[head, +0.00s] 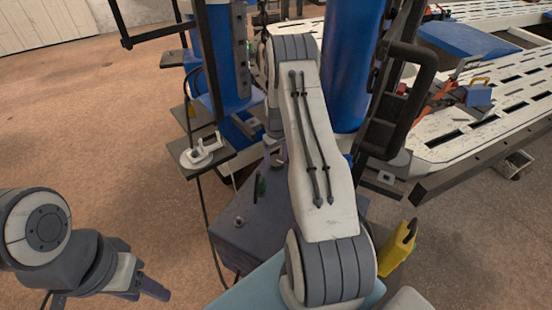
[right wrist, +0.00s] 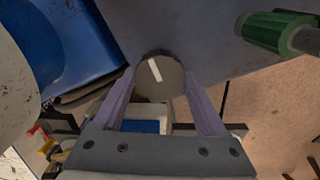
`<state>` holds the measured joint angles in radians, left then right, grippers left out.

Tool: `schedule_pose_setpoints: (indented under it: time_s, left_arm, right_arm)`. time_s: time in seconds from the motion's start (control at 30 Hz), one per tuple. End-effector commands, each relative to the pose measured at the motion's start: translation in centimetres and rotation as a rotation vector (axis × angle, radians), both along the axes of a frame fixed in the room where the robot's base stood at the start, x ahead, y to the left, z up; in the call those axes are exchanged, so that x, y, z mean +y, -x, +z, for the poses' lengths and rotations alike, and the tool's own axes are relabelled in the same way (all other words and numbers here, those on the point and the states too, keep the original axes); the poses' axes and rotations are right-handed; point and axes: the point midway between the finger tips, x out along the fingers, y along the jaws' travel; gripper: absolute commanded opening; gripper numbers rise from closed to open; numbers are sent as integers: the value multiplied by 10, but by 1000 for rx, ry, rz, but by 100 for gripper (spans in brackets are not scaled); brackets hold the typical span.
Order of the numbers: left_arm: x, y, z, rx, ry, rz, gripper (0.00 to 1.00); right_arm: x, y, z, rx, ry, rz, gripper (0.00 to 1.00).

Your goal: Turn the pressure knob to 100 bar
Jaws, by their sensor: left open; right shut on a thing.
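The pressure knob (right wrist: 158,74) is a round dark grey dial with a white pointer line in the right wrist view. Its pointer leans a little from upright in that picture. I can see no readable scale or bar numbers around it. My right gripper (right wrist: 159,82) has its two purple-grey fingers shut on the knob, one on each side. In the head view my right arm hides the knob and the right gripper. My left gripper (head: 152,287) is open and empty at the lower left of the head view, well away from the knob.
A green handle (right wrist: 275,32) sticks out beside the knob in the right wrist view. Blue cylinders (head: 350,70) and black bars stand at the back. A slotted white frame bench (head: 490,120) is at the right. The brown floor (head: 80,120) at the left is clear.

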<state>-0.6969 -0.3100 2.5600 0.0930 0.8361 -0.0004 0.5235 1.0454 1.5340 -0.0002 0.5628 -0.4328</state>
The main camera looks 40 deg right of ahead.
Motion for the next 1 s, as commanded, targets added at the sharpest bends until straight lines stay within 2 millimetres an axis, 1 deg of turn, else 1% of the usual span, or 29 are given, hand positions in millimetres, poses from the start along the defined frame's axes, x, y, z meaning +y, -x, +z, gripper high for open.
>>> schedule_pose_setpoints:
  time_s: [0.53, 0.57, 0.6, 0.63, 0.87, 0.97, 1.0]
  left_arm:
    - [0, 0, 0, 0, 0, 0, 50]
    - [0, 0, 0, 0, 0, 0, 50]
    - [0, 0, 0, 0, 0, 0, 50]
    - [0, 0, 0, 0, 0, 0, 50]
    - [0, 0, 0, 0, 0, 0, 50]
    - [0, 0, 0, 0, 0, 0, 50]
    - [0, 0, 1, 0, 0, 0, 50]
  right_arm:
    - [0, -1, 1, -3, 2, 31, 18]
    - [0, -1, 1, -3, 2, 31, 78]
    - [0, -1, 1, -3, 2, 30, 93]
    - [0, -1, 1, -3, 1, 30, 100]
    - [0, -1, 1, -2, 1, 28, 100]
    - [-1, -1, 7, -2, 1, 27, 100]
    - [-1, -1, 12, -3, 2, 27, 100]
